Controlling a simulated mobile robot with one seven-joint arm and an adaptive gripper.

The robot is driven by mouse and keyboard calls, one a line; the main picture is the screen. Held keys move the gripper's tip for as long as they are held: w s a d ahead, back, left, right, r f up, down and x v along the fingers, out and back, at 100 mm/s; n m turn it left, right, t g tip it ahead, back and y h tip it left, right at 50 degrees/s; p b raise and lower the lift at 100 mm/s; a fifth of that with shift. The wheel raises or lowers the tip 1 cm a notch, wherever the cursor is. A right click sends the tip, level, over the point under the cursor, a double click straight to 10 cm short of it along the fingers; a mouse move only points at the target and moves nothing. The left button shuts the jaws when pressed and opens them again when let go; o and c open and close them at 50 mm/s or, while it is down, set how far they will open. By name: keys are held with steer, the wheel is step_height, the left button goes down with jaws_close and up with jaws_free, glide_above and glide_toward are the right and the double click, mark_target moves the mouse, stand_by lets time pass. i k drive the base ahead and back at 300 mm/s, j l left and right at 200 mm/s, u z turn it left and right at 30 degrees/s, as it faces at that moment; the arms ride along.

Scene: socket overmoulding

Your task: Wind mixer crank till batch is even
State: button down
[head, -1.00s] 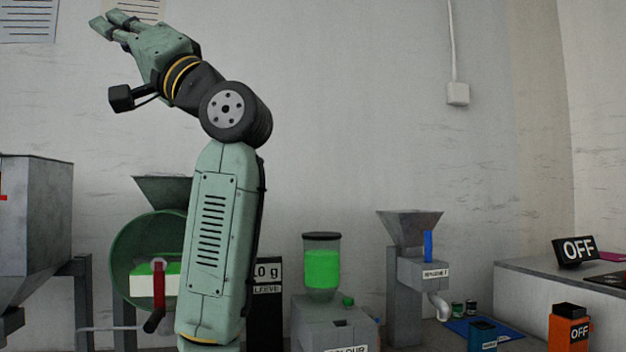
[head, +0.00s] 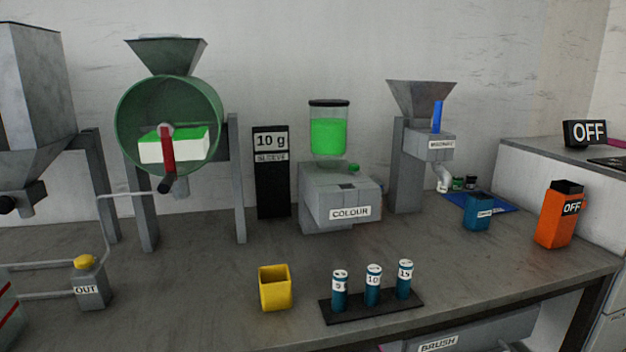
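The mixer is a green open-fronted drum (head: 216,103) with a grey funnel on top, held between grey posts at the left. A red crank arm (head: 167,150) hangs down across its front and ends in a dark handle (head: 166,186). Behind the crank sits the batch (head: 190,148), a block with a white front and a bright green top. White and green look separate there. My gripper is out of the head view, so I cannot see its fingers or whether it holds anything.
A black "10 g" sign (head: 271,166), the COLOUR unit (head: 340,203) and a grey hopper machine (head: 406,165) stand right of the mixer. Nearer are a yellow cup (head: 275,289), a rack (head: 372,308) with numbered blue cylinders, and an OUT post (head: 91,288). Bare bench (head: 190,290) lies before the mixer.

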mark_target(166, 130)
steer(key=j+z, duration=0.15)
steer(key=j, duration=0.5)
steer(key=j+z, duration=0.1)
steer(key=j, duration=0.5)
steer(key=k+j+z, duration=0.15)
steer(key=j, duration=0.5)
steer(key=j+z, duration=0.1)
steer(key=j, duration=0.55)
